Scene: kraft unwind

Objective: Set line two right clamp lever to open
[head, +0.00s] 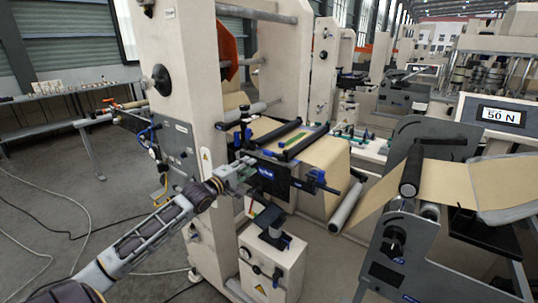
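My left arm comes in from the lower left, and its gripper (246,168) is at the front of the splice unit on the cream machine frame. The fingers are small and overlap the unit, so I cannot tell whether they are open or touch anything. Just right of it is a dark box with a blue label (266,173). A black and blue clamp part (314,181) with a dark rod sticks out to the right. An upright black and blue part (245,118) stands at the unit's left end. I cannot tell which is the right clamp lever or its position. My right gripper is not in view.
Brown kraft web (325,158) runs over the unit. A cream box with a dark knob (272,262) stands below. A grey side plate with a black roller (410,170) is at right. A display reads 50 N (502,117). Cables lie on the open floor at left.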

